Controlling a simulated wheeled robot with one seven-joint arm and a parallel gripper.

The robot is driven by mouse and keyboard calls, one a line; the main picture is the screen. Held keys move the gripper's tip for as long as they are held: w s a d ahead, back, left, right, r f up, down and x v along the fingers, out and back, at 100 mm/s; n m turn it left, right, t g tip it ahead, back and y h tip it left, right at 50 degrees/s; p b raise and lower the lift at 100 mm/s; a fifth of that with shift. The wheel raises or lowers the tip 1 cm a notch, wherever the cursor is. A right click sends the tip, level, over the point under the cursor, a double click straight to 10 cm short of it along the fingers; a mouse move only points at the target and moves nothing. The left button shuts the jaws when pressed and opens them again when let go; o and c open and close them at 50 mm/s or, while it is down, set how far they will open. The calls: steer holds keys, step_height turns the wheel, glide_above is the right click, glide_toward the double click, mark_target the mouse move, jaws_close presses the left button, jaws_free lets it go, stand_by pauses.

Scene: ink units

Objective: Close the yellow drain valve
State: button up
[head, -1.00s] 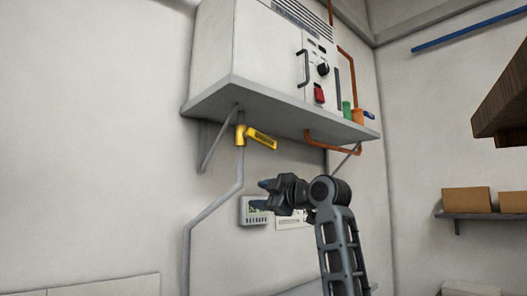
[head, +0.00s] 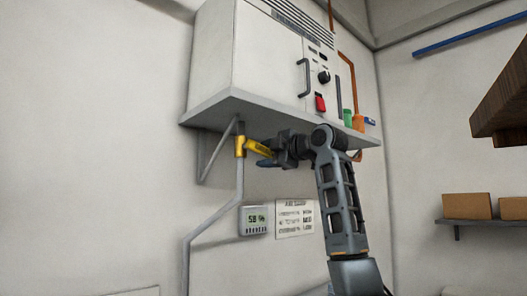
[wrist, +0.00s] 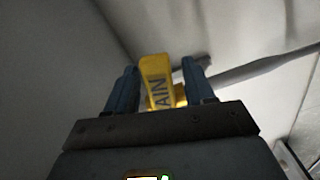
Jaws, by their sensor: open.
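The yellow drain valve (head: 240,147) sits on a grey pipe just under the shelf, with its handle (head: 256,147) sticking out to the right and slightly down. My gripper (head: 265,160) is at the handle's right end, below the shelf. In the wrist view the handle (wrist: 157,80), with dark letters reading "AIN", shows between the two blue fingers of my gripper (wrist: 162,72). The fingers are open, with a small gap on each side of the handle. The handle's far end and the valve body are partly hidden in the wrist view.
The grey shelf (head: 215,108) carries a white machine (head: 262,60) right above my gripper. A shelf bracket (head: 213,152) is left of the valve. A small display (head: 253,220) and a paper sheet (head: 295,218) are on the wall below. A brown block (head: 500,105) overhangs at right.

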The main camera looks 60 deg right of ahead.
steer(key=shift+x, duration=0.8)
steer(key=shift+c, duration=0.5)
jaws_close()
